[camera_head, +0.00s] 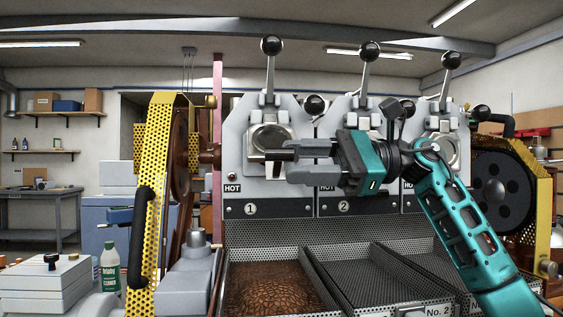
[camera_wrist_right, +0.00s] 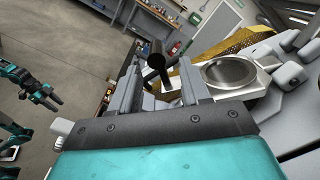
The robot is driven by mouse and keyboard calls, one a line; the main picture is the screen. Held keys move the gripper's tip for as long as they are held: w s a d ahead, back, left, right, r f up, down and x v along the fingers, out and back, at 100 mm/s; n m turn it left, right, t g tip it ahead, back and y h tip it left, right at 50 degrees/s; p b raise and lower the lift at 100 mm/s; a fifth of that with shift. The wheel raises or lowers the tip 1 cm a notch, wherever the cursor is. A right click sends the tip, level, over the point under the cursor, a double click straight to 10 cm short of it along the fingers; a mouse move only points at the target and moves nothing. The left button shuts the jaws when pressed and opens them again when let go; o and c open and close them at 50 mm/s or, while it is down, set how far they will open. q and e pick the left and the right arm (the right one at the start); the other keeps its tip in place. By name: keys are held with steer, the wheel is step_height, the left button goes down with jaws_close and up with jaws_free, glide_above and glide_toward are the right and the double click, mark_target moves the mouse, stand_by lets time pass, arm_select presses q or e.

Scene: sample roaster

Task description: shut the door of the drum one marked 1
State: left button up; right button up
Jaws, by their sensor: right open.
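The drum marked 1 has a grey front (camera_head: 237,140) with its number plate (camera_head: 250,209) below. An upright lever with a black ball (camera_head: 271,45) stands above its round metal port (camera_head: 270,138). I cannot tell how far its door is open. My right gripper (camera_head: 288,163) reaches in from the right, jaws open and pointing left, in front of the lower right of drum 1. In the right wrist view a black knob on a stem (camera_wrist_right: 157,47) shows between the fingers, apart or touching unclear. A teal left gripper (camera_wrist_right: 40,90) shows small at the left there; its jaws are unclear.
Drum 2 (camera_head: 343,208) and a third drum stand to the right with similar levers. Below are cooling trays, the left one holding brown beans (camera_head: 270,290). A yellow perforated guard (camera_head: 155,190) with a black handle (camera_head: 141,237) stands left of drum 1.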

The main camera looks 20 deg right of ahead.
steer(key=v, duration=0.8)
steer(key=shift+d, duration=0.1)
steer(key=s+a+r+p, duration=0.1)
steer(key=s+r+p, duration=0.1)
steer(key=s+r, duration=0.2)
step_height(320, 180, up, 2)
steer(key=shift+s+a+r+p, duration=0.1)
steer(key=shift+s+a+p, duration=0.1)
steer(key=shift+s+p, duration=0.15)
stand_by(0.5)
steer(key=shift+o, duration=0.2)
